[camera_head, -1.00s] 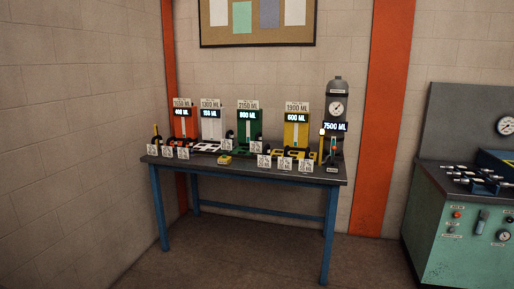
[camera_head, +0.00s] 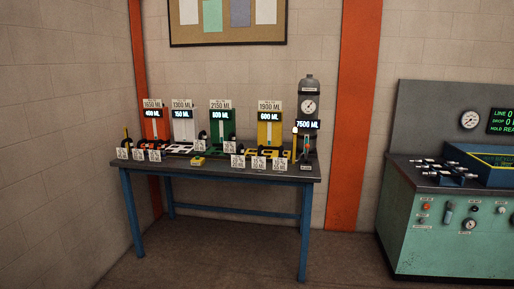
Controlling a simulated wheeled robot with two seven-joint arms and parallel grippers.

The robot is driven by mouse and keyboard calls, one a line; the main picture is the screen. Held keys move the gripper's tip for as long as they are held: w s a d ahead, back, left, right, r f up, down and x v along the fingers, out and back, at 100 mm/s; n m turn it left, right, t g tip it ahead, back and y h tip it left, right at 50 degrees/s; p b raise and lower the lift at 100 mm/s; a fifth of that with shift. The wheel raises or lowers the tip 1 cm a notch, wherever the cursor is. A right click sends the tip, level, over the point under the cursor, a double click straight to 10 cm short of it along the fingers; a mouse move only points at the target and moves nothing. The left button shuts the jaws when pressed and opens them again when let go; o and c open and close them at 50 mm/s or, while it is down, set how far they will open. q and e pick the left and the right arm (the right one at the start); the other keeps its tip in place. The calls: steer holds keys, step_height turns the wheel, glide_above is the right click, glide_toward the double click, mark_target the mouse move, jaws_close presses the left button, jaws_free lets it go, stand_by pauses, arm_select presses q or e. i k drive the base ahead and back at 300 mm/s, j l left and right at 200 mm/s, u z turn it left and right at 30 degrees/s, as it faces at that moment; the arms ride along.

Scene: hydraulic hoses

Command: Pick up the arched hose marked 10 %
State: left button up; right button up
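Several dark arched hoses stand along the front of the table (camera_head: 225,176), each behind a small white tag. One group of tags (camera_head: 139,154) is at the left front, and another group (camera_head: 258,163) is at the right front. The print on the tags is too small to read, so I cannot tell which hose is marked 10 %. Neither of my grippers is in view.
Red, white, green (camera_head: 219,125) and yellow (camera_head: 269,128) display units and a dark cylinder with a gauge (camera_head: 309,104) stand on the table. A green console (camera_head: 452,225) with fittings and a blue-edged tray is at right. The floor between is clear.

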mark_target(229, 147)
steer(key=i+z, duration=0.25)
steer(key=i, duration=0.15)
steer(key=i+j+z, duration=0.25)
steer(key=i, duration=0.15)
steer(key=i+j+z, duration=0.1)
steer(key=i+z, duration=0.15)
steer(key=i, duration=0.15)
